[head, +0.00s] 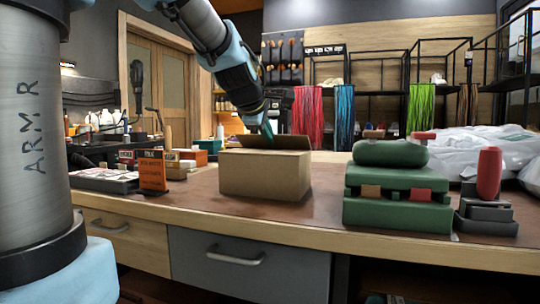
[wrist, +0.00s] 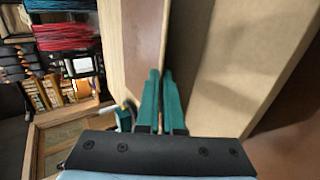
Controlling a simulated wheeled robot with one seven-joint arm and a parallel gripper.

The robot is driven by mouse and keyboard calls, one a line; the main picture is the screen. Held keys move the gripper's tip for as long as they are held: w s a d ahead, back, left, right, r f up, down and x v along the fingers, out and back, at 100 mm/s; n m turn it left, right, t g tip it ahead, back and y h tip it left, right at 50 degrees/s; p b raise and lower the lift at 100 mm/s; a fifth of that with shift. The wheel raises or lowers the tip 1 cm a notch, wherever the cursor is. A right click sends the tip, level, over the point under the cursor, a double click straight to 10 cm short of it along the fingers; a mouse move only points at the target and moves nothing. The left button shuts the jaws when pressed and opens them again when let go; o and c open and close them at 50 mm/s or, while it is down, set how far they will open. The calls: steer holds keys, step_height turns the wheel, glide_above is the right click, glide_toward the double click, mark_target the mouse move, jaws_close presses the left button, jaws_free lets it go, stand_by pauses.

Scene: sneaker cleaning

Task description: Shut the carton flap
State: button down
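The carton (head: 263,175) is a plain brown box standing on the workbench. Its flap (head: 285,142) stands raised at the top, tilted and not lying flat. My gripper (head: 268,134) points down at the flap, its teal fingertips overlapping the flap in the head view. In the wrist view, the two teal fingers of my gripper (wrist: 161,75) are close together, with nothing clearly held between them. Cardboard of the carton (wrist: 250,60) fills the right of that view, close beside the fingers. I cannot tell whether they touch it.
A green stacked block (head: 398,190) and a dark stand with a red cylinder (head: 488,175) are to the carton's right. A small orange sign (head: 152,170) and a tray (head: 103,180) are on the left. The bench top (head: 215,198) around the carton is clear.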

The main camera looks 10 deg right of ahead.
steer(key=shift+s+a+f+t+h+b, duration=0.15)
steer(key=shift+f+t+b, duration=0.25)
steer(key=shift+b, duration=0.85)
steer(key=shift+s+f+t+h+b, duration=0.1)
steer(key=shift+f+t+h+b, duration=0.25)
steer(key=shift+b, duration=1.25)
steer(key=shift+s+r+t+b, duration=0.1)
steer(key=shift+t+b, duration=0.25)
steer(key=shift+b, duration=0.25)
steer(key=c, duration=1.1)
jaws_free()
steer(key=shift+o, duration=0.2)
steer(key=shift+p, duration=0.3)
